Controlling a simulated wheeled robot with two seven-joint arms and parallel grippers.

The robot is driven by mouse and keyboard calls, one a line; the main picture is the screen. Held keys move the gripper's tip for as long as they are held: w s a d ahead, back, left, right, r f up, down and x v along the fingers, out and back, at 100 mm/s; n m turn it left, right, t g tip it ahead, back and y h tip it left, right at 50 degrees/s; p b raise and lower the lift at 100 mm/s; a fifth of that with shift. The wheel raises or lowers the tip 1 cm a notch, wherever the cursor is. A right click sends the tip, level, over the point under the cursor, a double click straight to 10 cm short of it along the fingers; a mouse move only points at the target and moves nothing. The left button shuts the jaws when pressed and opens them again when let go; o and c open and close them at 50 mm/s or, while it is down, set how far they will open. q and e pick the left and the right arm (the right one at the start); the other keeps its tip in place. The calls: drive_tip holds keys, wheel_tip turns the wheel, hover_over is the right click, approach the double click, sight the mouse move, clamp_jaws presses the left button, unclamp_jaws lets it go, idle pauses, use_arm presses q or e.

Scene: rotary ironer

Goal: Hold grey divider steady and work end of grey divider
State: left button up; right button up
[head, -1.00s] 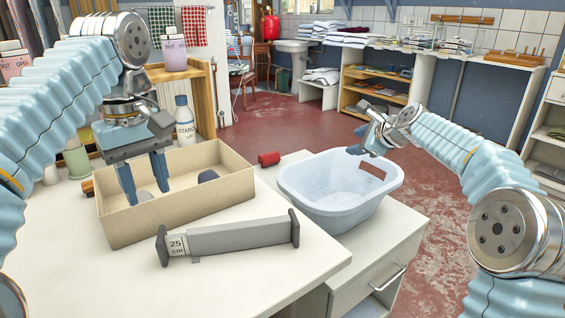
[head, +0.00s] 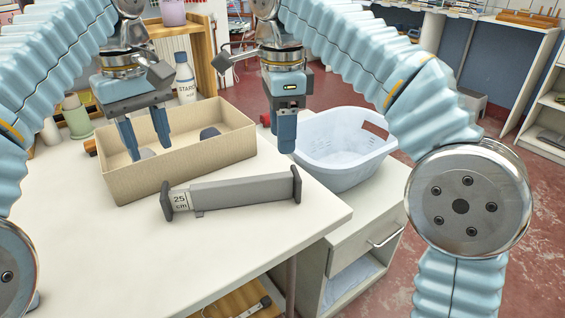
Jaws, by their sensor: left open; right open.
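The grey divider (head: 240,190) lies on the white table in front of the beige box, with a dark end plate at each end. A "25 cm" label sits near its left end. My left gripper (head: 147,152) is open, its fingers reaching down over the inside of the beige box (head: 185,178), apart from the divider. My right gripper (head: 285,145) is above and behind the divider's right end, pointing down and not touching it. Its fingers overlap from this side, and it holds nothing visible.
A pale blue laundry basket (head: 340,150) stands on the lower white cabinet at the right. A starch bottle (head: 185,80) stands behind the box. The table's front (head: 110,260) is clear.

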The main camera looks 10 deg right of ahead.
sight(282, 174)
wheel_tip(282, 174, down, 12)
drive_tip(key=shift+r, duration=0.1)
idle(0.4)
